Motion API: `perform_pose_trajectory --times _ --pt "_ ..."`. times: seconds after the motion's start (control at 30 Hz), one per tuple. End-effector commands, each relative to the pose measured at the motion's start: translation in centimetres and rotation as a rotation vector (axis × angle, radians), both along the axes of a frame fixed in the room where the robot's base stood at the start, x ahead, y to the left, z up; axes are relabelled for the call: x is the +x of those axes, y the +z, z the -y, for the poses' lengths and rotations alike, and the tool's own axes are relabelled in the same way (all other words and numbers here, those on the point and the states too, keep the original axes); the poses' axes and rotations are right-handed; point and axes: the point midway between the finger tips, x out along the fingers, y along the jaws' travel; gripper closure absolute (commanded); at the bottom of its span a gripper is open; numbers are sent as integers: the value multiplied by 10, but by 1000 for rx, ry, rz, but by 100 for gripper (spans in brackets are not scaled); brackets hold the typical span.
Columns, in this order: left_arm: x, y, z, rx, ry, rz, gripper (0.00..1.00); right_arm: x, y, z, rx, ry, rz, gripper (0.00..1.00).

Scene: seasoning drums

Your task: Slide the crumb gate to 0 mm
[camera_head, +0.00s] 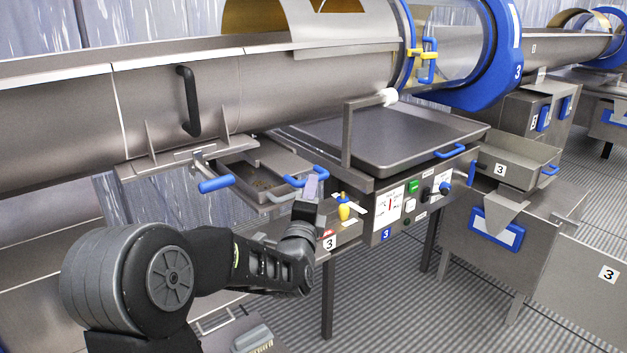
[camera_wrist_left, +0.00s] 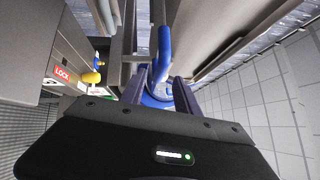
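A shallow steel tray or gate (camera_head: 255,178) with crumbs on it sits under the long drum. I cannot tell for sure which part is the crumb gate, and no mm scale is legible. A blue handle (camera_head: 292,181) is at its right front end, partly hidden by my left gripper. My left gripper (camera_head: 311,186) is right at this handle. In the left wrist view the blue handle (camera_wrist_left: 163,45) lies between the two fingers (camera_wrist_left: 159,85), which stand apart with gaps beside it. My right gripper is not in view.
A blue-gripped lever (camera_head: 215,184) hangs left of the tray. A yellow knob (camera_head: 344,207) and a control panel (camera_head: 415,205) are close on the right; the knob also shows in the left wrist view (camera_wrist_left: 91,77), near a red LOCK label (camera_wrist_left: 62,75). The drum (camera_head: 250,90) is overhead.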

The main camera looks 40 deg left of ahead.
Motion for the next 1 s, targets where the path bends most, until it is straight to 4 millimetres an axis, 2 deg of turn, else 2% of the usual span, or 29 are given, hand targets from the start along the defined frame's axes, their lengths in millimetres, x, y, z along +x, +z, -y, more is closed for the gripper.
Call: perform_pose_trajectory --times 0.1,0.3,0.67,1.0 --pt "18 3 -10 3 1 -1 62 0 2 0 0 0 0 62" --pt "40 6 -21 1 0 -2 62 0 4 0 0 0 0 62" --pt "46 7 -25 0 0 0 62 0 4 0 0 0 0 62" --pt "46 7 -25 0 0 0 89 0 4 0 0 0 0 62"
